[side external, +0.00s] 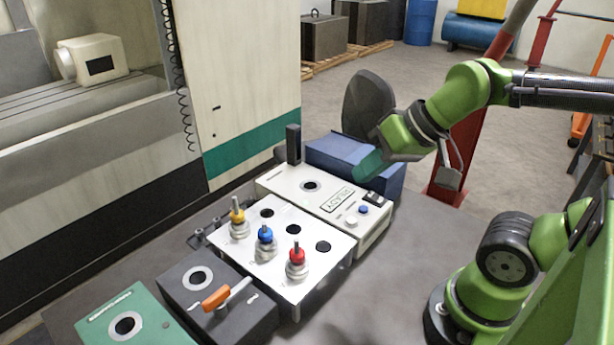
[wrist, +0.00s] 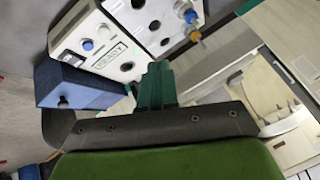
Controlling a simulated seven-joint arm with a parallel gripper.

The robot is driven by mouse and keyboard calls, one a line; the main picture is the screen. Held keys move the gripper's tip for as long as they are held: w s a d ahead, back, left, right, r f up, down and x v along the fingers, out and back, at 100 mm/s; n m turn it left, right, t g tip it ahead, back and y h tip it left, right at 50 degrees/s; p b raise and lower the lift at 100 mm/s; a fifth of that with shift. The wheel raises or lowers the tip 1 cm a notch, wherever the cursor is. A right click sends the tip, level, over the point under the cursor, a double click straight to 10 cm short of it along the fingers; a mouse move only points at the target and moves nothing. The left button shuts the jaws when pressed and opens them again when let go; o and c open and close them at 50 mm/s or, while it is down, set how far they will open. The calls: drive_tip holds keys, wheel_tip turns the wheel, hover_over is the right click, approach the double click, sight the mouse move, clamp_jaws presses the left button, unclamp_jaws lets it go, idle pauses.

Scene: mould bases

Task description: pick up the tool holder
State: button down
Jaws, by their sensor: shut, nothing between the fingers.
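Three tool holders stand upright in a white rack plate (side external: 305,288): a yellow-collared one (side external: 237,220), a blue-collared one (side external: 265,242) and a red-collared one (side external: 297,262). In the wrist view the blue-collared one (wrist: 190,16) and yellow-collared one (wrist: 195,36) show at the top; I cannot make out the red one there. The task does not say which holder is meant. My gripper (side external: 364,174), with green fingers, is shut and empty beyond the rack, by the blue box. Its fingers show in the wrist view (wrist: 155,76), well apart from the holders.
A white READY panel (side external: 290,181) with buttons lies between the rack and the blue box (side external: 340,152). A dark block with an orange-handled lever (side external: 217,299) and a green block (side external: 150,312) stand in front. The machine (side external: 240,85) stands behind left.

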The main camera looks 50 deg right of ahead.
drive_tip(key=shift+c, duration=2.1)
unclamp_jaws()
